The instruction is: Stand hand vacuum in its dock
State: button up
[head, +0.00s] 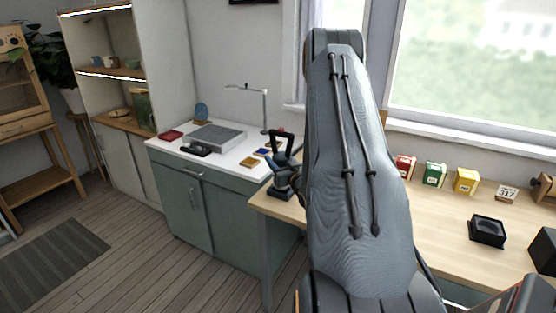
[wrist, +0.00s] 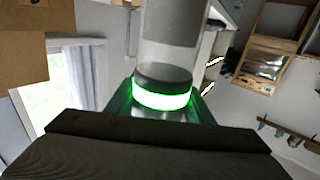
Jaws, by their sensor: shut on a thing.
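In the wrist view a clear cylinder with a grey inside, a dark band and a glowing green ring looks like the hand vacuum (wrist: 165,76). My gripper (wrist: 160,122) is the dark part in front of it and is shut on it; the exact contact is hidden. In the head view my large grey arm covers the middle, and I cannot make out my gripper or the vacuum there. A black square block with a round recess, which looks like the dock (head: 487,232), sits on the desk to the right of my arm, apart from it. Its recess looks empty.
The wooden desk (head: 440,228) has red, green and yellow boxes (head: 435,174) and a calendar block (head: 507,194) at the back. A dark jointed object (head: 283,182) stands at its left end. A white counter (head: 170,147) with a grey sink-like unit lies left.

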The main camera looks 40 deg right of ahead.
aim_at(281, 164)
jog(key=shift+r, duration=0.1)
jog(key=o, duration=1.6)
jog(key=shift+o, duration=0.2)
jog(key=p+v, duration=0.2)
jog(key=v, duration=0.6)
jog(key=shift+p, duration=0.3)
